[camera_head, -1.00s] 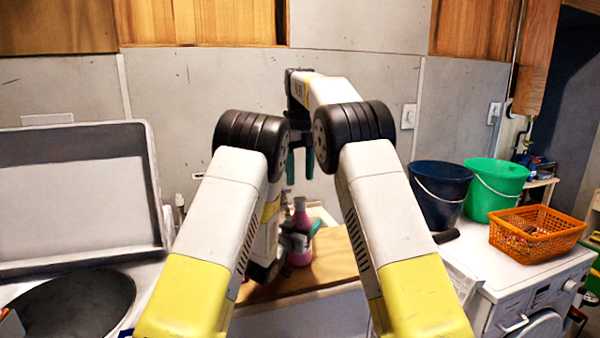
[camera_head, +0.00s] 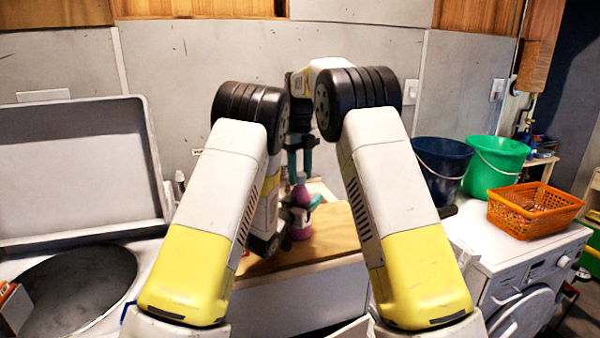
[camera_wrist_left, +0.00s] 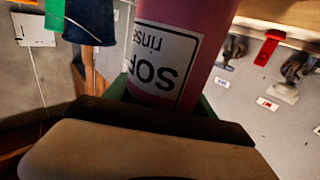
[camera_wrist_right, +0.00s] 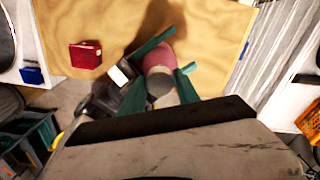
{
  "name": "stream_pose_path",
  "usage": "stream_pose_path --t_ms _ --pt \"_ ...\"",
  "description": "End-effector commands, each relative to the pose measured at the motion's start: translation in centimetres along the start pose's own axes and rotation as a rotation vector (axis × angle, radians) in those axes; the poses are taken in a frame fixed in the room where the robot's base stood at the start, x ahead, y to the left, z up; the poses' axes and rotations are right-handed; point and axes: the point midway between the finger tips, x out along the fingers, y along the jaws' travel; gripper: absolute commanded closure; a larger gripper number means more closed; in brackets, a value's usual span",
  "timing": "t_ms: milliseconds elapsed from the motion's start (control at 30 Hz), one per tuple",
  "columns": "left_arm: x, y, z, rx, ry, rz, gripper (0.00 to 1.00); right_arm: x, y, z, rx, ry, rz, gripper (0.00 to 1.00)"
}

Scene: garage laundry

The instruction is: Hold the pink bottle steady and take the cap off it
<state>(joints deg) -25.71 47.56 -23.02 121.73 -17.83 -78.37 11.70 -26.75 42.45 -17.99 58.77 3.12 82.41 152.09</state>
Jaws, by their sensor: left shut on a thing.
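The pink bottle (camera_head: 300,228) stands upright on the wooden board (camera_head: 325,238), partly hidden by my left arm. My left gripper (camera_head: 302,205) is shut on its body from the side; the left wrist view shows the bottle (camera_wrist_left: 185,45) and its white label close up. The grey cap (camera_wrist_right: 160,84) is on top of the bottle in the right wrist view. My right gripper (camera_head: 300,178) points down from above. Its teal fingers are apart, one on each side of the cap; whether they touch it cannot be told.
A small red box (camera_wrist_right: 86,55) lies on the board beside the bottle. A dark blue bucket (camera_head: 442,170), a green bucket (camera_head: 494,168) and an orange basket (camera_head: 530,212) stand on the white washer to the right. A grey lid stands open at left.

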Motion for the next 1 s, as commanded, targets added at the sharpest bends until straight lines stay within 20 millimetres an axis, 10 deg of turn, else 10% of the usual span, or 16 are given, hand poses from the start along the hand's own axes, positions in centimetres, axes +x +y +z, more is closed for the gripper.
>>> stream_pose_path --t_ms 167,433,1000 --pt "0.01 -0.04 -0.05 0.001 0.001 -0.001 1.0 -0.01 -0.01 0.0 0.0 0.0 0.0 0.99" --pt "0.01 -0.04 -0.05 0.001 0.001 -0.001 1.0 -0.03 -0.05 -0.01 -0.104 0.0 0.0 1.0" --pt "0.0 -0.02 -0.05 0.001 0.001 0.0 1.0 -0.1 -0.11 -0.01 -1.404 -0.001 -0.001 1.0"
